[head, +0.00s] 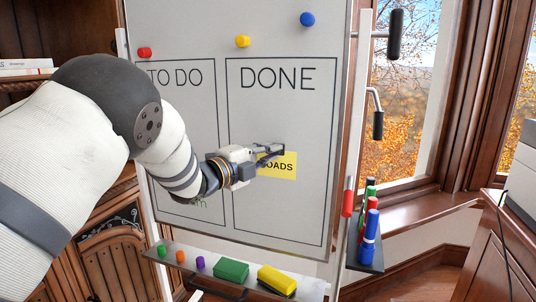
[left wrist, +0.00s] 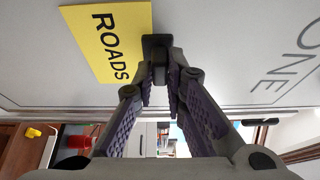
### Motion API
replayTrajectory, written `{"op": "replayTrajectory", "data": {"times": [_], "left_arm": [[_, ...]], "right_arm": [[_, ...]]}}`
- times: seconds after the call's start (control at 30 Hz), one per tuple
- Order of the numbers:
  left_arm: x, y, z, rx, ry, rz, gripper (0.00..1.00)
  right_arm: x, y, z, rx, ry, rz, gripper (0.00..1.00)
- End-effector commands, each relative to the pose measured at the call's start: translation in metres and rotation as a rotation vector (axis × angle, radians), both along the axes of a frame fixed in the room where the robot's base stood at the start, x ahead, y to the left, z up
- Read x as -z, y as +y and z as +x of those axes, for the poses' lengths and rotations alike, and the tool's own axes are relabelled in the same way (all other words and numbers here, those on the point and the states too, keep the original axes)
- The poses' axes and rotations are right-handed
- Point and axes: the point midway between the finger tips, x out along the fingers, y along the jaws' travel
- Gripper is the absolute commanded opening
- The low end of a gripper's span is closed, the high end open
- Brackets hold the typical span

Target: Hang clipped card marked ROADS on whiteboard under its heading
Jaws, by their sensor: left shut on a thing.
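The yellow card marked ROADS (head: 284,168) is in front of or against the whiteboard (head: 290,215), inside the box under the heading DONE (head: 277,78). Its left part is hidden by my left gripper (head: 272,150) in the head view. In the left wrist view the card (left wrist: 112,38) lies beside the fingertips, and my left gripper (left wrist: 160,62) is shut on a dark clip (left wrist: 156,42) at the card's edge. I cannot tell whether the card touches the board. My right gripper is not in view.
Red (head: 145,52), yellow (head: 242,41) and blue (head: 307,19) magnets sit along the board's top. The ledge below holds small coloured magnets, a green block (head: 231,271) and a yellow eraser (head: 277,280). Several markers (head: 370,225) stand at the right. The lower DONE box is clear.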

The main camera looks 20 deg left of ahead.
Motion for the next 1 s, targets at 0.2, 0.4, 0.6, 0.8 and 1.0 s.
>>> {"op": "replayTrajectory", "data": {"times": [0.2, 0.4, 0.6, 0.8, 1.0], "left_arm": [[0.000, 0.000, 0.000, 0.000, 0.000, 0.000, 0.32], [0.000, 0.000, 0.000, 0.000, 0.000, 0.000, 0.35], [0.000, 0.005, -0.010, -0.002, 0.001, 0.002, 0.35], [0.001, 0.027, -0.059, -0.003, 0.003, -0.002, 0.35], [0.001, 0.045, -0.098, -0.002, 0.001, 0.000, 0.35]], "right_arm": [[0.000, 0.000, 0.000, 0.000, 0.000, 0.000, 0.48], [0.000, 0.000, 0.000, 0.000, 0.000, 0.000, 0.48], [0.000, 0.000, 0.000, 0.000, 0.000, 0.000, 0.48], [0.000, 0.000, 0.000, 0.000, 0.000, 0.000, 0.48], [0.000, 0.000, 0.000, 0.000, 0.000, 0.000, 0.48]]}}
